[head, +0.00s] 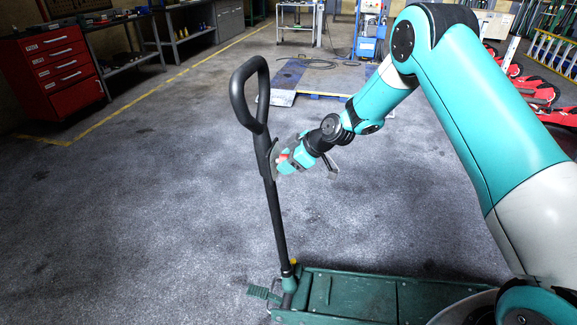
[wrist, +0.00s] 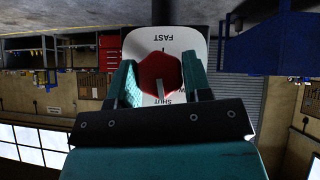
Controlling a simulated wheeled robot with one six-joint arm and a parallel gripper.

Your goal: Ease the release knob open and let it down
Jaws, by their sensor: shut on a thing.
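The release knob is a red six-sided knob (wrist: 159,72) on a white dial plate (wrist: 146,41) in the wrist view. The plate reads FAST at the top and SHUT at the bottom, where it is partly hidden; the knob's pale pointer points down towards SHUT. My gripper (wrist: 160,78) is shut on the knob, with one teal finger on each side. In the head view, my gripper (head: 284,160) reaches the knob from the right, on the upright black handle (head: 276,215) of the green trolley jack (head: 350,291). The jack's lifting end is not clearly shown.
A green foot pedal (head: 263,293) sticks out left of the handle's base. A red drawer cabinet (head: 55,70) and benches stand at the back left. A low platform (head: 310,80) lies behind the handle. The floor left of the jack is clear.

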